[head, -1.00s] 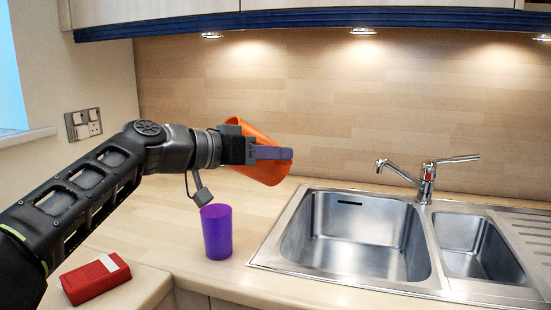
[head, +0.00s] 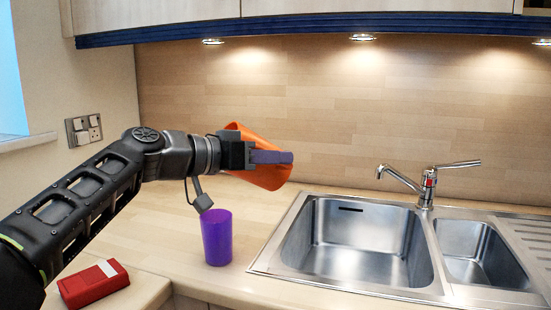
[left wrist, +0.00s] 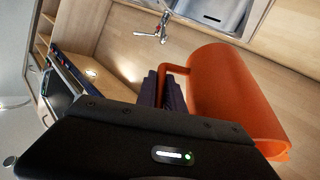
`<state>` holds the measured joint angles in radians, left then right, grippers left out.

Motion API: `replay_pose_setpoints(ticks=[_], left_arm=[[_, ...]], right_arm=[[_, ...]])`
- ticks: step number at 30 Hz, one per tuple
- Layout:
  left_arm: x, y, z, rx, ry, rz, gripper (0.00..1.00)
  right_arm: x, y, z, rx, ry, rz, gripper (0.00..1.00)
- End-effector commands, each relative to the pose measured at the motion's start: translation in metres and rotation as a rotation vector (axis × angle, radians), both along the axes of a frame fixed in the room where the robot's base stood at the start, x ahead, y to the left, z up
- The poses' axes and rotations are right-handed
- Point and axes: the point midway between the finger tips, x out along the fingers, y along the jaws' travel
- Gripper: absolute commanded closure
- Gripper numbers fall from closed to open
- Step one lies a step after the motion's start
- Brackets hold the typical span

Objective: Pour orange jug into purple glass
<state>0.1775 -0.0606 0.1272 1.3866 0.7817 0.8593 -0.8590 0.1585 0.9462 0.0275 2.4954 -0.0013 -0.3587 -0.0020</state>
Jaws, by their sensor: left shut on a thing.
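The orange jug (head: 266,174) is held in the air by my left gripper (head: 270,156), which is shut on it. The jug is strongly tilted, with its wide end toward the upper left in the head view. In the left wrist view the orange jug (left wrist: 230,95) and its handle show beside the gripper fingers (left wrist: 168,92). The purple glass (head: 217,238) stands upright on the counter, below and to the left of the jug, apart from it. The jug's contents are hidden. My right gripper is not in view.
A steel double sink (head: 355,243) with a tap (head: 427,185) is to the right of the glass. A red box (head: 93,284) lies on the lower left counter. Wall sockets (head: 83,129) are at the left. The counter behind the glass is clear.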

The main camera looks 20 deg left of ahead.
Motion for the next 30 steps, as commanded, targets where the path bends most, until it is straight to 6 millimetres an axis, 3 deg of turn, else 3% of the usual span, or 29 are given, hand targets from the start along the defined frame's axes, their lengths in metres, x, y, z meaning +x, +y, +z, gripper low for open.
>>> replay_pose_setpoints(ticks=[30], left_arm=[[-0.0005,0.0003,-0.0005,-0.011,-0.017,0.000,1.00]], right_arm=[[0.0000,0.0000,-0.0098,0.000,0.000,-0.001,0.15]])
